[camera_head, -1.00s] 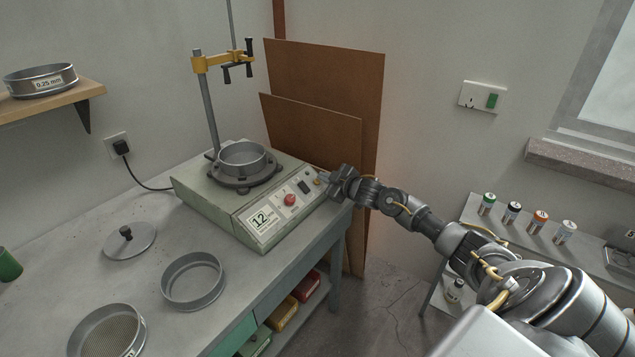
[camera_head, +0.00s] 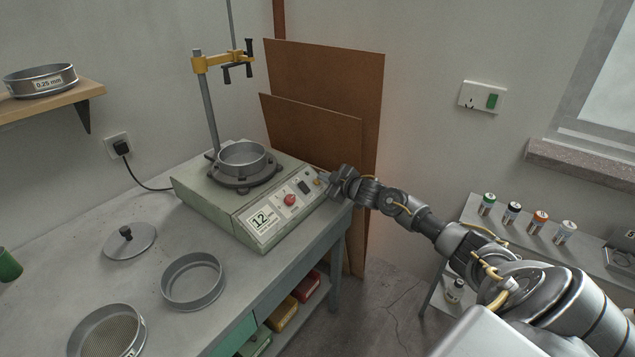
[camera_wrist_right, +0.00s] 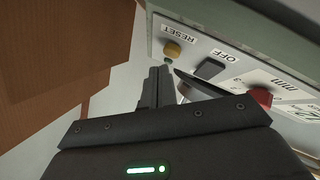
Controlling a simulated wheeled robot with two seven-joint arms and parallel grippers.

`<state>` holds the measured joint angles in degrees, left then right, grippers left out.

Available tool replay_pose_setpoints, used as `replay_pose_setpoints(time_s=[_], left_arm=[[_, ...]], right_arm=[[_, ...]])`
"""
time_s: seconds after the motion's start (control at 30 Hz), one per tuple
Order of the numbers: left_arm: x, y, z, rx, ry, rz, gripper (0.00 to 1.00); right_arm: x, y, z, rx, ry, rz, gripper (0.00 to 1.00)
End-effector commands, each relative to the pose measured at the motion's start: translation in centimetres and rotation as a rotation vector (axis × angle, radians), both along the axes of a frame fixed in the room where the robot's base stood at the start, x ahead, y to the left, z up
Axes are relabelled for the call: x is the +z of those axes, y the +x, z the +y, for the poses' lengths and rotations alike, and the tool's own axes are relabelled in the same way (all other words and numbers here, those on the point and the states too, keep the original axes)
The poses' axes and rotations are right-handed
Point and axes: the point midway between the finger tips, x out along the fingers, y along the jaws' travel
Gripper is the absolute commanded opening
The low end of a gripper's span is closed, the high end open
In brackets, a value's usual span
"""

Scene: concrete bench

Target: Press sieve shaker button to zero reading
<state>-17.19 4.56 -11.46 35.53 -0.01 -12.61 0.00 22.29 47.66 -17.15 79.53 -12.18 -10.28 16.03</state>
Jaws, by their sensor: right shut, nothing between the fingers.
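The sieve shaker (camera_head: 225,205) is a pale green box on the bench, with a sieve (camera_head: 243,158) clamped on top. Its sloped front panel has a display (camera_head: 260,220) reading 12, a red knob (camera_head: 290,199), a dark switch (camera_head: 304,187) and a yellow button (camera_head: 317,182). In the right wrist view the yellow button (camera_wrist_right: 173,49) sits by the word RESET, beside the switch (camera_wrist_right: 211,68) marked OFF. My right gripper (camera_head: 326,181) is shut and empty at the panel's right end. Its fingertips (camera_wrist_right: 161,70) appear just short of the yellow button. My left gripper is not in view.
Brown boards (camera_head: 345,75) lean behind the shaker. A side shelf at right holds several small bottles (camera_head: 539,222).

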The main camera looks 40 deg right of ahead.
Motion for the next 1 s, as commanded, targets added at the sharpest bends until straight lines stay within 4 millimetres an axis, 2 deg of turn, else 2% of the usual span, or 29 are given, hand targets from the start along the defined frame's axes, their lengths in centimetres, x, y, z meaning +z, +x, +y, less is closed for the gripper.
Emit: replay_pose_setpoints(time_s=[1.0], left_arm=[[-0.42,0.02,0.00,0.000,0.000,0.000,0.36]], right_arm=[[-0.69,0.43,0.17,0.000,0.000,0.000,0.00]])
